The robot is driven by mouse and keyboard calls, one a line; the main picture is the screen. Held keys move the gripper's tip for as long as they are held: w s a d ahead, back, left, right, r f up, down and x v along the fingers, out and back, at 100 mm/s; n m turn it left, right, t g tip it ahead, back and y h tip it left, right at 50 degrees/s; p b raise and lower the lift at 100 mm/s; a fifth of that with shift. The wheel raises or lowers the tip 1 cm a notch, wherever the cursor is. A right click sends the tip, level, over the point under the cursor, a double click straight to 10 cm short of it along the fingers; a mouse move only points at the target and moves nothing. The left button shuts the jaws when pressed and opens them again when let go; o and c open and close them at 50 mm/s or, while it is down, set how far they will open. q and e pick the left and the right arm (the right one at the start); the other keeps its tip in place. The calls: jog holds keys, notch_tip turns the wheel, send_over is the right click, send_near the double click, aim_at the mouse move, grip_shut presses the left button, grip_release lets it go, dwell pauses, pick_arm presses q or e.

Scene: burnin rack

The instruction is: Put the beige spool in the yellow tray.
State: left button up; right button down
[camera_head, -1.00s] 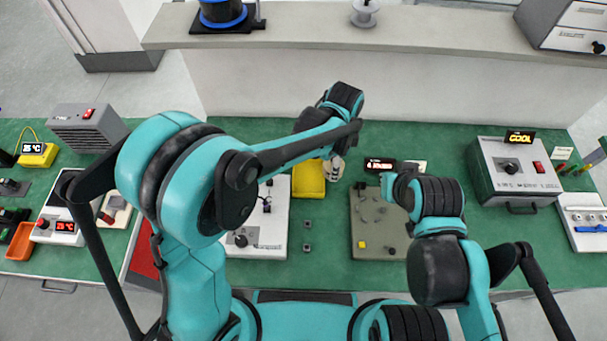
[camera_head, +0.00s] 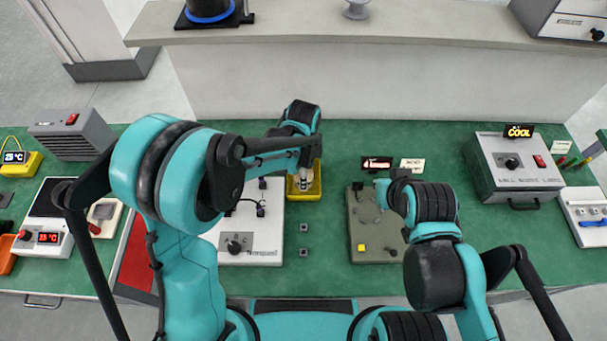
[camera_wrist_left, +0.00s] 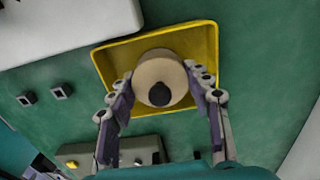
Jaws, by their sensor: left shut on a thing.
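The beige spool (camera_wrist_left: 160,73) shows in the left wrist view as a round beige body with a dark centre. My left gripper (camera_wrist_left: 163,92) is shut on it, one finger at each side. The spool is over the yellow tray (camera_wrist_left: 202,35), inside its outline as seen from the wrist; whether it touches the tray floor I cannot tell. In the head view the left gripper (camera_head: 303,180) is over the yellow tray (camera_head: 315,190), and the spool is mostly hidden there. My right gripper (camera_head: 382,190) is near the grey-beige plate, its fingers too small and covered to read.
A white device (camera_head: 250,252) stands left of the tray. A grey-beige plate (camera_head: 372,252) with a yellow button lies to the right. Two small dark blocks (camera_head: 303,240) lie between them. A grey box (camera_head: 512,180) with a COOL display stands further right. Green bench is clear behind the tray.

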pick_arm(q)
jog(key=shift+f, duration=0.15)
jog(key=o, duration=1.1)
jog(key=shift+o, duration=0.2)
notch_tip(320, 180, up, 12)
jog(key=p, duration=0.4)
jog(key=shift+r, duration=0.2)
jog(key=s+a+r+n+t, duration=0.3)
jog(key=s+a+n, duration=0.3)
jog(key=a+n, duration=0.3)
jog(key=s+a+r+n+t, duration=0.4)
jog(key=s+a+n, duration=0.2)
jog(key=a+n, duration=0.2)
jog(key=shift+a+r+n, duration=0.15)
jog(key=shift+a+n, duration=0.25)
jog(key=shift+n, duration=0.1)
